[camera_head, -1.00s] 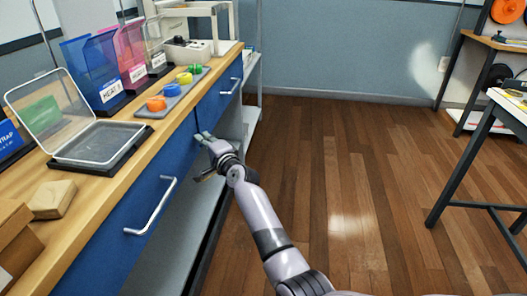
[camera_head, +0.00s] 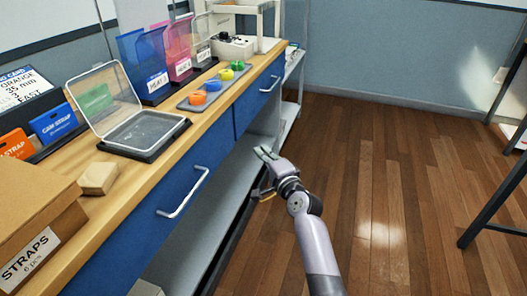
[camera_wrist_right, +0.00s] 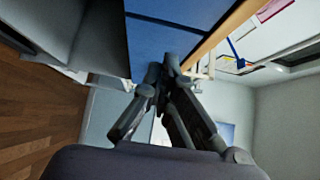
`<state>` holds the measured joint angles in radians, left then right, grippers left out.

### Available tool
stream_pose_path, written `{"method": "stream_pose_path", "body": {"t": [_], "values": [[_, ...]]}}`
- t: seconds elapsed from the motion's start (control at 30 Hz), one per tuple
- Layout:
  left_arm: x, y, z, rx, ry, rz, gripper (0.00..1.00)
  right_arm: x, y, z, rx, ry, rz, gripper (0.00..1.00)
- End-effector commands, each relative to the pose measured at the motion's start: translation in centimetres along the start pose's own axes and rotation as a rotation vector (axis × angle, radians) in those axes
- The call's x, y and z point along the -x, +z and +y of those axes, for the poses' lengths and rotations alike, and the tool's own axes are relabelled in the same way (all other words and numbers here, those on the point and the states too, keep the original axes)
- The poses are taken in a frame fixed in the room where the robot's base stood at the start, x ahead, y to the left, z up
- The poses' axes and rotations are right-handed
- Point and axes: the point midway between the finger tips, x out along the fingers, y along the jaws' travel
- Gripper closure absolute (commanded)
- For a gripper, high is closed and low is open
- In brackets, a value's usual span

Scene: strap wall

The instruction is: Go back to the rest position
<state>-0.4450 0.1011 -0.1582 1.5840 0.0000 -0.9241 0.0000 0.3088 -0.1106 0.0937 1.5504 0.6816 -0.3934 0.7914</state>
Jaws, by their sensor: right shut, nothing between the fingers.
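My right gripper (camera_head: 264,153) is in front of the workbench in the head view, over the open shelf side and apart from the blue drawers. Its fingers are together with nothing between them. The right wrist view shows the same closed fingers (camera_wrist_right: 165,72) in the middle, with the blue drawer front (camera_wrist_right: 160,35) beyond them. My right arm reaches up from the bottom of the head view. My left gripper does not show in either view.
The wooden bench top (camera_head: 120,178) holds a cardboard box labelled STRAPS (camera_head: 30,262), a wooden block (camera_head: 98,178), a clear-lidded tray (camera_head: 145,132) and coloured strap rolls on a grey strip (camera_head: 197,101). A drawer handle (camera_head: 184,193) sticks out.

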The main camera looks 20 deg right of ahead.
Motion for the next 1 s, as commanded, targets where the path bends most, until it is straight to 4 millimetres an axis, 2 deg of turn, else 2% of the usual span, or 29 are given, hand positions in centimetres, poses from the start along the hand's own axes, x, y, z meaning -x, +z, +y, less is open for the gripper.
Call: {"method": "stream_pose_path", "body": {"t": [0.07,0.17,0.27,0.37,0.4,0.47,0.5,0.57,0.6,0.67,0.7,0.83,1.0], "values": [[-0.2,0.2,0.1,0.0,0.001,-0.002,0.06,0.6,0.1,0.5,0.011,0.011,-0.002,1.0],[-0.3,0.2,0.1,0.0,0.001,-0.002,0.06,1.6,0.5,3.2,0.075,0.07,-0.019,1.0],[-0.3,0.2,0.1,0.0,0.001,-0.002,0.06,3.7,1.5,8.4,0.205,0.184,-0.062,1.0],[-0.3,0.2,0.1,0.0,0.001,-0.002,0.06,7.1,2.7,15.0,0.379,0.331,-0.136,1.0],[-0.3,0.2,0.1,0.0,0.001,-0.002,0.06,8.8,3.1,17.6,0.448,0.391,-0.172,1.0],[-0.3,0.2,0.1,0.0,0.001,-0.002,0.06,11.5,3.7,21.3,0.551,0.476,-0.231,1.0],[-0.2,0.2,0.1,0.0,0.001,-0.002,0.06,13.5,4.0,23.7,0.617,0.532,-0.274,1.0],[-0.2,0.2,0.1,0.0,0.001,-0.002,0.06,16.6,4.5,27.1,0.713,0.612,-0.345,1.0],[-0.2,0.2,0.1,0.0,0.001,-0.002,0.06,18.9,4.7,29.2,0.775,0.664,-0.395,1.0],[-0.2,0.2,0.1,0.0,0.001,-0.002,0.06,22.4,5.1,32.2,0.866,0.739,-0.476,1.0],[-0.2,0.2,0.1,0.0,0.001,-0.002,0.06,24.8,5.2,33.9,0.922,0.785,-0.531,1.0],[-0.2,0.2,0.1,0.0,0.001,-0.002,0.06,32.0,5.6,38.3,1.078,0.908,-0.705,1.0],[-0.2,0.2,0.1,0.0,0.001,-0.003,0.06,40.1,5.7,41.9,1.23,1.021,-0.914,1.0]]}}
